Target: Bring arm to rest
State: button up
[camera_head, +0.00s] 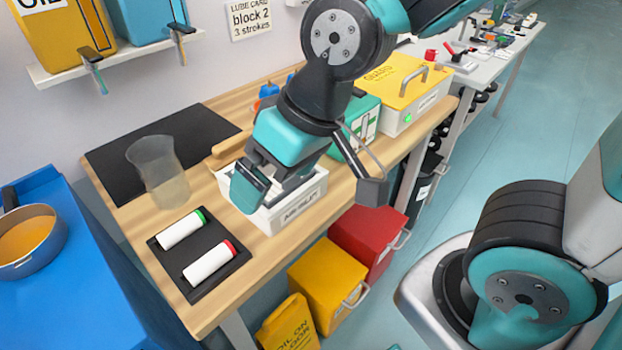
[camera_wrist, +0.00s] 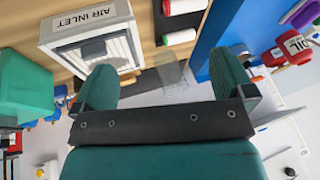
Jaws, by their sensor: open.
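My gripper (camera_head: 308,190) is open, with its two fingers spread wide and nothing seen between them. In the head view it hangs over the front part of the wooden bench, above the white AIR INLET box (camera_head: 290,221), and hides part of that box. In the wrist view my gripper (camera_wrist: 167,84) also shows empty, with the AIR INLET box (camera_wrist: 88,24) up and to the left of the fingers. I cannot tell whether a finger touches the box. My arm reaches down to the gripper from the upper right.
A clear beaker (camera_head: 158,172) stands left of the gripper, by a black tray (camera_head: 206,279) with two white cylinders. A yellow-lidded case (camera_head: 405,92) stands behind on the bench. Red (camera_head: 368,243) and yellow (camera_head: 327,287) bins stand below. Open floor (camera_head: 520,130) lies right.

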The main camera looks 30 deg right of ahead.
jog(key=s+d+r+n+g+p, duration=0.1)
jog(key=s+r+n+g+p, duration=0.1)
jog(key=s+r, duration=0.3)
jog(key=shift+s+d+g+p, duration=0.25)
jog(key=shift+s+g+p, duration=0.05)
jog(key=shift+s+p, duration=0.1)
jog(key=shift+r, duration=0.1)
dwell(0.7)
